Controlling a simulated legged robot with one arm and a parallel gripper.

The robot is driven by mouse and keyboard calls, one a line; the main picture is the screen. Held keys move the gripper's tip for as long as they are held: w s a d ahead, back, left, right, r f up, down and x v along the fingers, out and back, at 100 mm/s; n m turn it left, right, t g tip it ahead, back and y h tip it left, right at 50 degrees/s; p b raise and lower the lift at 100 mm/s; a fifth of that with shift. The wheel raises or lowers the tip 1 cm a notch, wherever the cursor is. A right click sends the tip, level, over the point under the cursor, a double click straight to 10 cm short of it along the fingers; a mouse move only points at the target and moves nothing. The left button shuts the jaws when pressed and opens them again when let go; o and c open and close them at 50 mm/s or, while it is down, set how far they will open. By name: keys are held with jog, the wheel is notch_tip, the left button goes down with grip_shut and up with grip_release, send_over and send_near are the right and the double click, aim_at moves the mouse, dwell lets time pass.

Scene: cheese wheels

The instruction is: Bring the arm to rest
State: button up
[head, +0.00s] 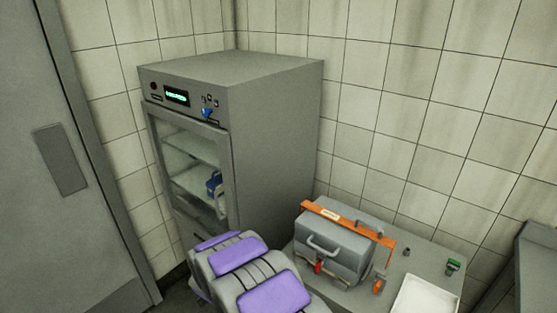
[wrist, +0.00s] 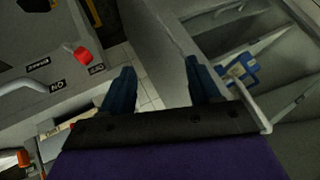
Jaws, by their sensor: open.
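My gripper (wrist: 160,85) shows in the wrist view as two dark blue fingers set well apart. It is open, with nothing between the fingers; pale floor tiles show beyond the gap. In the head view, purple and grey parts of my body fill the bottom middle, and the gripper cannot be made out there.
A grey glass-doored cabinet (head: 270,130) stands in the corner, with a blue item (head: 214,183) on a shelf. Right of it, a grey case (head: 332,252) with an orange bar (head: 350,222) sits on a table beside a white tray (head: 425,297). A grey door (head: 60,230) is left.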

jog(key=s+d+r+n+g+y, duration=0.2)
jog(key=s+d+r, duration=0.3)
jog(key=r, duration=0.4)
jog(key=s+d+r+n+g+y, duration=0.2)
jog(key=s+d+r, duration=0.1)
jog(key=s+r, duration=0.5)
jog(key=s+d+r+n+g+h, duration=0.1)
jog(key=s+d+r+g+h, duration=0.1)
jog(key=s+d, duration=0.9)
jog(key=s+d+r+n+g+h, duration=0.1)
jog(key=s+d+r+g, duration=0.3)
jog(key=s+d, duration=0.7)
jog(key=s+r+h, duration=0.1)
jog(key=s, duration=0.7)
jog(key=shift+d+r, duration=0.15)
jog(key=shift+r, duration=0.1)
